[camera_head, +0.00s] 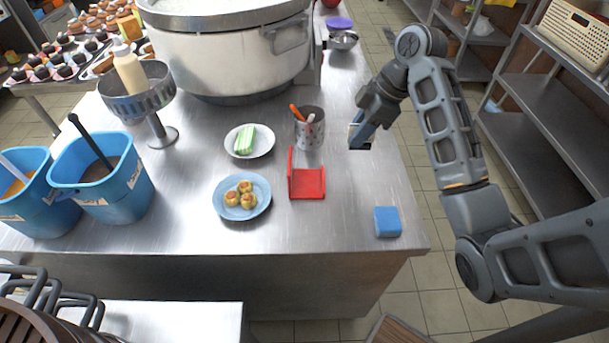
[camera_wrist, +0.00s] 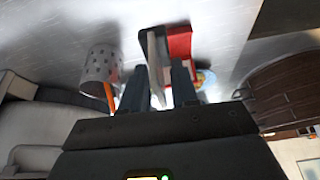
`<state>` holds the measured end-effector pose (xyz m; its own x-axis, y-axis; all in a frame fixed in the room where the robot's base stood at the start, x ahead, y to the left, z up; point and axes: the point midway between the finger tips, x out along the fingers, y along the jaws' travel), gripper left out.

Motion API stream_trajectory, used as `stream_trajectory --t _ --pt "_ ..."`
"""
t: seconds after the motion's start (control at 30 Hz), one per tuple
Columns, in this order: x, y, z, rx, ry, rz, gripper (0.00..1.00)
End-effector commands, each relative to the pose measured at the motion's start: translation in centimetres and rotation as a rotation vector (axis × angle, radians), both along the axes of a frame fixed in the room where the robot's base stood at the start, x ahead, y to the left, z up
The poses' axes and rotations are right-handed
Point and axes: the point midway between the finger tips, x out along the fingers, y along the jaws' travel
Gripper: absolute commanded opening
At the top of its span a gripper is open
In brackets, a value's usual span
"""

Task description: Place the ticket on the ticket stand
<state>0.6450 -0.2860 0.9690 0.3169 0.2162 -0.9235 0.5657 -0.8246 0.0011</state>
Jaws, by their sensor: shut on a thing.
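The red ticket stand (camera_head: 307,183) sits on the steel counter, with an upright back at its left and a flat base. My gripper (camera_head: 360,140) is above the counter near its right edge, up and to the right of the stand and apart from it. In the wrist view, my gripper (camera_wrist: 160,82) is shut on a thin, pale ticket (camera_wrist: 156,55) that sticks out past the fingertips. The red stand (camera_wrist: 180,43) shows behind the ticket there, partly covered by it.
A spotted utensil cup (camera_head: 309,128) stands behind the stand. A plate of buns (camera_head: 241,214) and a plate with a green item (camera_head: 262,143) lie to its left. A blue block (camera_head: 388,222) lies at the front right. A large stockpot (camera_head: 215,55) fills the back.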

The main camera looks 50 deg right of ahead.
Motion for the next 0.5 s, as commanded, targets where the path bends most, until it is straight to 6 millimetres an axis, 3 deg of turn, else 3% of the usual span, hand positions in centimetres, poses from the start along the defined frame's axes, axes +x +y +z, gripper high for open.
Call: stream_trajectory --t 0.5 --pt "1.7 1.8 -0.8 0.000 -0.006 0.026 0.00"
